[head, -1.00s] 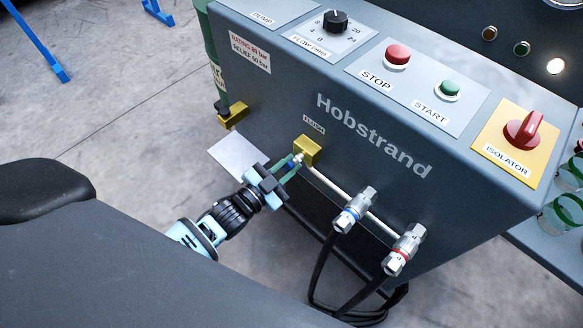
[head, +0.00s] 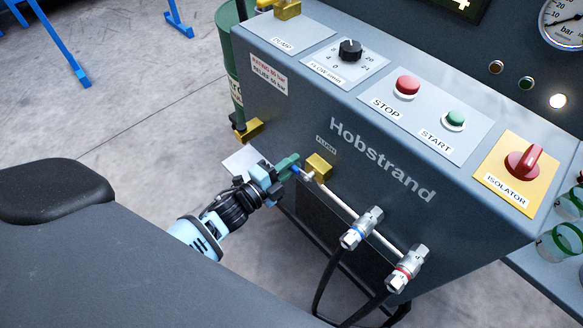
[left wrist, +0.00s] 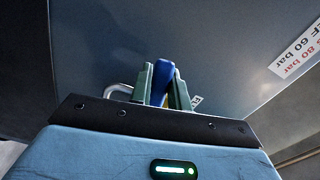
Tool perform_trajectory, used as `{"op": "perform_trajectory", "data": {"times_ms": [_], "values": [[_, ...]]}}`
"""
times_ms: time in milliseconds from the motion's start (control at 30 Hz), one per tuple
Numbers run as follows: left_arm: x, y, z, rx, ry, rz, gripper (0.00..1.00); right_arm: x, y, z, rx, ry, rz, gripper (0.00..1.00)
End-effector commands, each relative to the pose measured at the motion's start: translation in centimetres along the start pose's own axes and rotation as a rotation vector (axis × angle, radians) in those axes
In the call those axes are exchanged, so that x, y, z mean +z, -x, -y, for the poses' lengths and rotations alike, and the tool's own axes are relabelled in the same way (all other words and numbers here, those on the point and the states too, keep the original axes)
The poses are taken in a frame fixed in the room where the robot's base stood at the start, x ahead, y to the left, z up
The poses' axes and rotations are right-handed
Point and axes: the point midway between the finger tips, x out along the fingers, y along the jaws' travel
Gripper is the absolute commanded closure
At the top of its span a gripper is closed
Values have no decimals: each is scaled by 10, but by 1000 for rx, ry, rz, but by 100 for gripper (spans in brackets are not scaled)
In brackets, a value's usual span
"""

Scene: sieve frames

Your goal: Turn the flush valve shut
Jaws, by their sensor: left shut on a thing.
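The flush valve has a brass body (head: 319,167) on the front of the grey Hobstrand machine, just below the small FLUSH label. Its blue lever (left wrist: 162,80) stands between my green fingertips in the left wrist view. My left gripper (head: 291,168) is shut on this lever, just left of the brass body. In the head view the fingers hide most of the lever, so its exact angle is hard to tell. A pale pipe (head: 340,203) runs from the valve down to the right. My right gripper is not in view.
Two hose couplings, one blue-ringed (head: 361,228) and one red-ringed (head: 406,268), stick out right of the valve with black hoses below. Another brass fitting (head: 248,130) is at the machine's left corner. The floor left of the machine is open.

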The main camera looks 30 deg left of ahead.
Motion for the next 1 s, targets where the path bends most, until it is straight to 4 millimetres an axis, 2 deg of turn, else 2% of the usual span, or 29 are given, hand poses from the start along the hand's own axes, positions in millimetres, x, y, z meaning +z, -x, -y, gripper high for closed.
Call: {"op": "perform_trajectory", "data": {"times_ms": [400, 967, 1000], "values": [[-1, 0, 12, 0, -200, 0, 100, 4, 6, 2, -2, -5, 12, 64], [-2, 0, 14, 0, -235, 0, 100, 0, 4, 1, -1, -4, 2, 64], [-2, 0, 14, 0, -235, -1, 81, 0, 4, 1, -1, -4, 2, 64]]}}
